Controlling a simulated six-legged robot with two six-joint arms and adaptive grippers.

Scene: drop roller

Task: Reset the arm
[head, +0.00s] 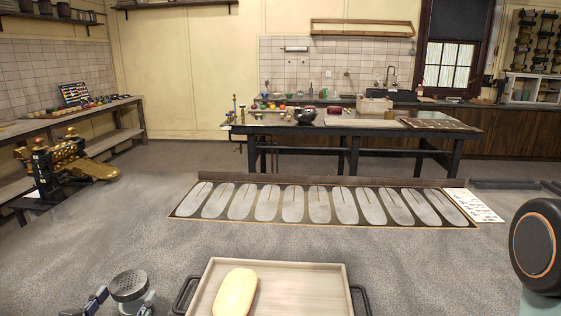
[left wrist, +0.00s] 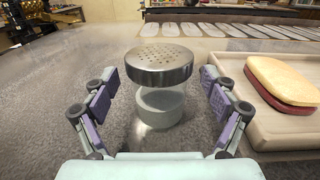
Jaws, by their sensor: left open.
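My left gripper (head: 123,302) is at the bottom left of the head view. In the left wrist view its two fingers (left wrist: 160,88) stand apart, open. A clear shaker (head: 129,286) with a perforated metal lid and white contents stands upright on the grey surface. In the left wrist view the shaker (left wrist: 160,68) is centred between and just beyond the fingertips, with gaps visible on both sides. My right gripper is not in view; only a dark, orange-ringed part of my body shows at the right.
A wooden tray (head: 327,283) with black handles is right of the shaker. It holds an oval yellow piece (head: 235,292) with a reddish underside. A long panel (head: 320,205) with several pale ovals lies beyond. A brass machine (head: 65,162) stands left; a cluttered table (head: 350,125) is behind.

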